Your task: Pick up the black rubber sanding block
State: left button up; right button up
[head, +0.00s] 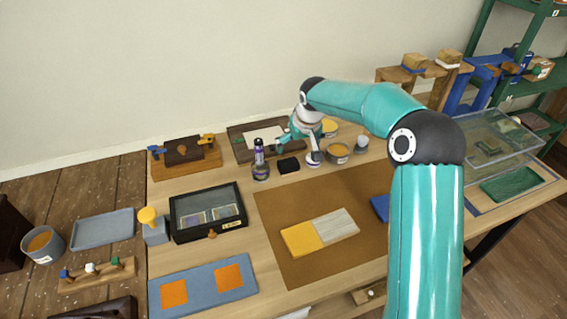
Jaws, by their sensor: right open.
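The black rubber sanding block (288,165) is a small dark block lying on the wooden tabletop at the back middle, between a dark bottle and my right gripper. My right gripper (297,150) is open and empty. Its fingers are just behind and above the block, and I cannot tell whether they touch it. My right arm reaches in from the lower right and arches over the table. My left gripper is not in view.
The dark bottle (260,165) stands close left of the block. A tin (338,154) stands to the right. A glass-lidded black box (208,211) is front left. A brown mat (290,267) with a yellow and pale board (319,232) lies in front.

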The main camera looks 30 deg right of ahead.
jog(key=p, duration=0.2)
send_near(288, 162)
jog(key=f, duration=0.5)
jog(key=shift+w+d+f, duration=0.1)
jog(key=shift+w+f, duration=0.05)
jog(key=shift+w, duration=0.15)
jog(key=p+x, duration=0.1)
jog(key=x, duration=0.1)
jog(key=w+p+x, duration=0.1)
jog(key=x, duration=0.1)
jog(key=shift+d+f, duration=0.15)
jog(key=shift+w+f, duration=0.15)
jog(key=shift+f, duration=0.15)
jog(key=shift+c, duration=0.2)
jog(key=c, duration=1.2)
jog(key=shift+r, duration=0.15)
jog(key=shift+c, duration=0.2)
